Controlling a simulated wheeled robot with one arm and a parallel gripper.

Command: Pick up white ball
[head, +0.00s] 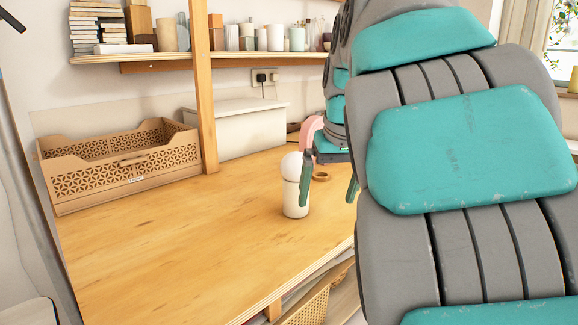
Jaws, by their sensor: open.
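The white ball (291,166) rests on top of a white cylinder (296,199) that stands upright on the wooden table (160,250). My gripper (328,196) is open, with its two green fingers spread and pointing down. Its left finger overlaps the right edge of the ball and cylinder in the picture; I cannot tell whether it touches them. Nothing shows between the fingers at their tips. My arm hides the right part of the table.
A cardboard crate (115,187) with patterned walls and a white box (240,130) stand at the back left. A wooden post (203,90) rises beside them. A small wooden ring (321,176) lies behind the gripper. The table's front left is clear.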

